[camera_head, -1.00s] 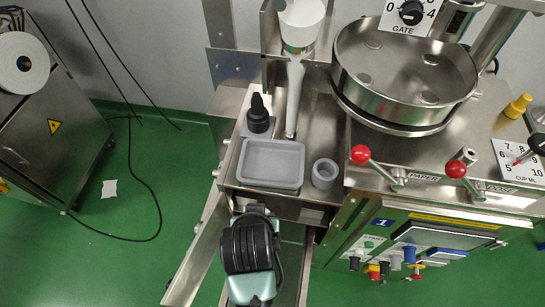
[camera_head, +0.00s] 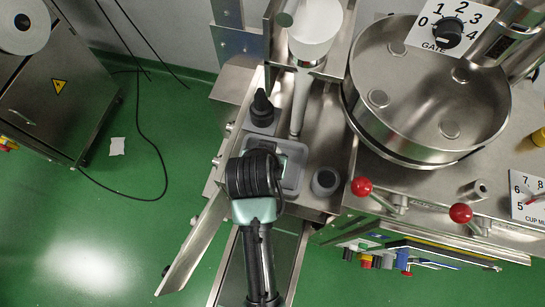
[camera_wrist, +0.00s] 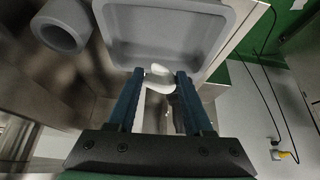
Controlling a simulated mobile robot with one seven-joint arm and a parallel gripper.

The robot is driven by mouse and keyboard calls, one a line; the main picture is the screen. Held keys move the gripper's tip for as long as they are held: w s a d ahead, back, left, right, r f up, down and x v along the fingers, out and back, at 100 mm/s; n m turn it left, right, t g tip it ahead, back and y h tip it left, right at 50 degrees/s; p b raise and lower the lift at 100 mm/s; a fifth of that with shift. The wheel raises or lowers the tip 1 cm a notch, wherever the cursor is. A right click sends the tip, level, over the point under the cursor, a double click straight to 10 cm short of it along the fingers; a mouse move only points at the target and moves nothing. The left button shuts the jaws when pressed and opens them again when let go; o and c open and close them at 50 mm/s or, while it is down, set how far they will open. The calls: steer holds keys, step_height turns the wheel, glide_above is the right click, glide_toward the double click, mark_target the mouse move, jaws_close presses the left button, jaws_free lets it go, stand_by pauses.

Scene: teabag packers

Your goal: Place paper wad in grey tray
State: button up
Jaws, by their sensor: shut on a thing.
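The grey tray (camera_head: 296,178) sits on the steel ledge, mostly covered by my arm in the head view. In the wrist view the tray (camera_wrist: 165,38) is at the top, and its visible inside is bare. The white paper wad (camera_wrist: 160,76) is between the tips of my blue fingers. My gripper (camera_wrist: 158,84) is shut on it, and the wad overlaps the tray's near rim in that view. I cannot tell its height above the rim. The fingertips and wad are hidden in the head view.
A grey ring-shaped cup (camera_head: 325,181) stands just right of the tray. A black-topped bottle (camera_head: 262,108) is behind it. Red-knobbed levers (camera_head: 362,187) and a round steel pan (camera_head: 425,95) are to the right. A white scrap (camera_head: 117,146) lies on the green floor.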

step_height(320, 180, down, 6)
steer(key=shift+s+f, duration=0.1)
steer(key=shift+f, duration=0.15)
steer(key=shift+f, duration=0.2)
steer(key=o, duration=1.3)
steer(key=shift+r, duration=0.1)
